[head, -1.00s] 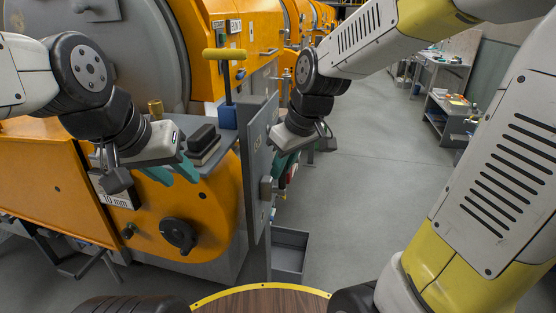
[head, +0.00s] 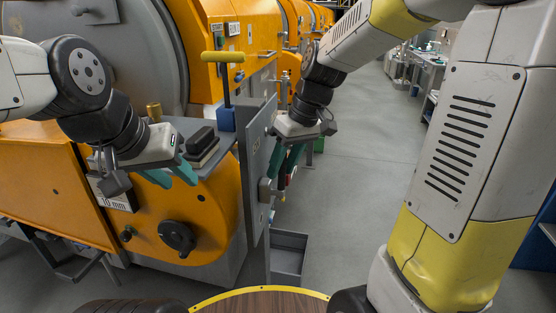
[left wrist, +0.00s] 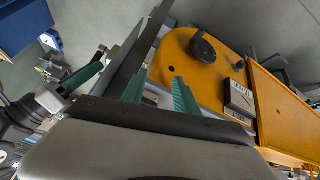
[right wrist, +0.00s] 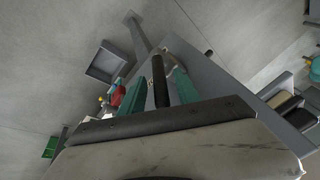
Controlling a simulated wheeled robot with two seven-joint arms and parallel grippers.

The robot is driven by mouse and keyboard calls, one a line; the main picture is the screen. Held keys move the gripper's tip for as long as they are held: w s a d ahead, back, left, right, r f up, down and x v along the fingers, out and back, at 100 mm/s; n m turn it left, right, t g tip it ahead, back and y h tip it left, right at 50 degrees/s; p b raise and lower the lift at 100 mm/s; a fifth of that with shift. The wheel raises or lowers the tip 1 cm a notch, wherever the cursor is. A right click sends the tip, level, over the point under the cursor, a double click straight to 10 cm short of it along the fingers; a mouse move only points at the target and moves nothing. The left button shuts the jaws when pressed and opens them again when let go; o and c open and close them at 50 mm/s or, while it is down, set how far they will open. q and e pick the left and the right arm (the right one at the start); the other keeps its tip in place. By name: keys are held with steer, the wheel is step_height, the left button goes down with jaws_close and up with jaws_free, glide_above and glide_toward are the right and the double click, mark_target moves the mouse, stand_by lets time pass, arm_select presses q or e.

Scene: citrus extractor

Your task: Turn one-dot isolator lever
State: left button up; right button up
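My right gripper (head: 284,168) is behind the edge of a grey upright panel (head: 257,165), pointing down. In the right wrist view, its green fingers (right wrist: 158,88) stand apart on either side of a black bar-like handle (right wrist: 160,78), with a gap visible beside it. I cannot tell whether this handle is the one-dot lever; no dot marks are readable. A red handle (right wrist: 117,97) shows to its left, partly behind a finger. My left gripper (head: 172,175) is open and empty in front of the orange housing; its spread fingers also show in the left wrist view (left wrist: 160,92).
The orange machine (head: 215,205) with a black knob (head: 177,237) fills the left. A yellow T-handle (head: 222,56) rises above the grey shelf, near black blocks (head: 201,140). A grey open bin (head: 289,257) is on the floor below the panel. Clear floor lies right of it.

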steer(key=shift+r, duration=0.1)
steer(key=v, duration=0.7)
steer(key=shift+d+r, duration=0.1)
steer(key=shift+r, duration=0.25)
